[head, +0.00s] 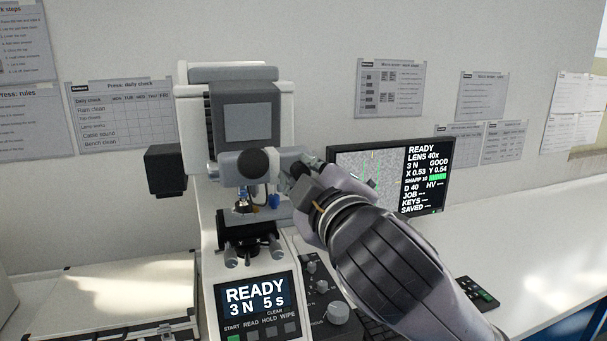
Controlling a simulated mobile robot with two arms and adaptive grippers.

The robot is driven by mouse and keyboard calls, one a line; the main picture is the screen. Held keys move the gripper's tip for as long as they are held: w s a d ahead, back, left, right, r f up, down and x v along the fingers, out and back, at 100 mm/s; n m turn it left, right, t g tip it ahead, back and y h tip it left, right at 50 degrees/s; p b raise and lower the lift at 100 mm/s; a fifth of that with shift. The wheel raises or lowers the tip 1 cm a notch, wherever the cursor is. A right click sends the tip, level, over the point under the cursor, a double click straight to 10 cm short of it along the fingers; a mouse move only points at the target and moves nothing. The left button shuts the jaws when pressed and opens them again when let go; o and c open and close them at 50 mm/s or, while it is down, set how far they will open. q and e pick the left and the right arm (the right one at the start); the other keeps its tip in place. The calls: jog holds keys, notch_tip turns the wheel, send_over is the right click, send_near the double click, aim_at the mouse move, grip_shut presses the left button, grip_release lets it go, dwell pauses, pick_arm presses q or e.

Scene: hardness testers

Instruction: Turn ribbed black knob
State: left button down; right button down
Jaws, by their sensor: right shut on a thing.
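A white and grey hardness tester (283,104) stands on the bench against the wall. My right gripper (297,168) reaches in from the lower right, at the right side of the tester's head. It is shut on what seems to be the ribbed black knob there. The fingers hide most of that knob, so its ribs and angle cannot be made out. A round black part (257,163) faces forward on the head, just left of my fingers and free of them. My left gripper is out of view.
The tester's lit panel (254,294) reads READY, 3 N, 5 s. A grey dial (338,313) sits beside it. A monitor (428,202) stands behind my right arm. A flat case (105,322) lies at the left. The bench is clear at the far right.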

jog(key=shift+a+f, duration=0.1)
jog(key=shift+f, duration=0.1)
jog(key=c, duration=1.4)
grip_release()
jog(key=shift+r, duration=0.15)
jog(key=v, duration=0.7)
jog(key=shift+s, duration=0.2)
